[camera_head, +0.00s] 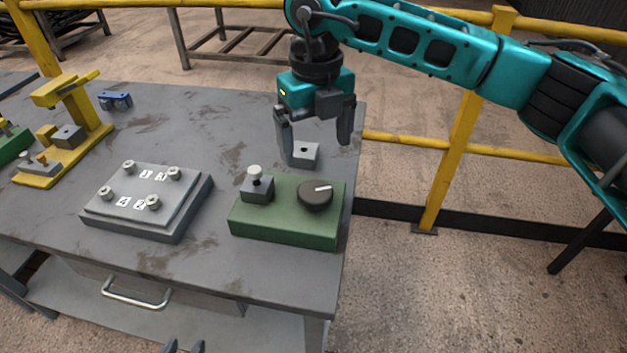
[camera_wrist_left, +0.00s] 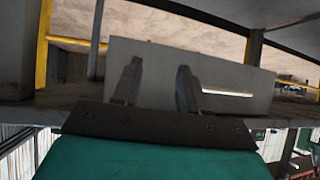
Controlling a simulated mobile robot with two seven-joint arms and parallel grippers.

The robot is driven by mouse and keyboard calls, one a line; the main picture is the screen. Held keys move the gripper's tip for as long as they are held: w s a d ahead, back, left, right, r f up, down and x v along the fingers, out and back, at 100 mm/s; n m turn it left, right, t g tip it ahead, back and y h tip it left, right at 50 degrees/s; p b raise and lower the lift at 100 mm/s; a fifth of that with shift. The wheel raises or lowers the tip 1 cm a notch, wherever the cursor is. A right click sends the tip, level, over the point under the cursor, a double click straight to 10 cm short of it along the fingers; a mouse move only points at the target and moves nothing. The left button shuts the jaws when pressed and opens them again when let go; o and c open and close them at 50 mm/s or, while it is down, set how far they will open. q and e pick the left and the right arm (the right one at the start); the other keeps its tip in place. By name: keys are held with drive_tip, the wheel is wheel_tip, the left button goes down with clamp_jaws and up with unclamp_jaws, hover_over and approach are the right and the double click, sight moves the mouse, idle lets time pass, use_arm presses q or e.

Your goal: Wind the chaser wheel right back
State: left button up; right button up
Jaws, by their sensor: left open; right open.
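A dark round wheel (camera_head: 314,197) with a white pointer mark sits on a green block (camera_head: 285,236) near the table's right edge; the mark points right. A grey post with a pale knob (camera_head: 255,172) stands on the same block, left of the wheel. My right gripper (camera_head: 316,146) is open and empty, pointing down behind the wheel. A small grey block with a hole (camera_head: 306,154) shows between its fingers; I cannot tell whether they touch. My left gripper (camera_head: 183,347) is open and low in front of the table; its fingers show in the left wrist view (camera_wrist_left: 158,88).
A grey plate with several knobs and labels (camera_head: 145,205) lies left of the green block. A yellow stand (camera_head: 92,135) and a blue part (camera_head: 115,100) are farther left. A drawer handle (camera_head: 135,293) sticks out in front. A yellow railing (camera_head: 450,160) stands right of the table (camera_head: 215,125).

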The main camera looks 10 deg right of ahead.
sight(315, 189)
wheel_tip(315, 189, down, 10)
drive_tip(key=shift+f+p, duration=0.15)
drive_tip(key=shift+p, duration=0.15)
drive_tip(key=c, duration=1)
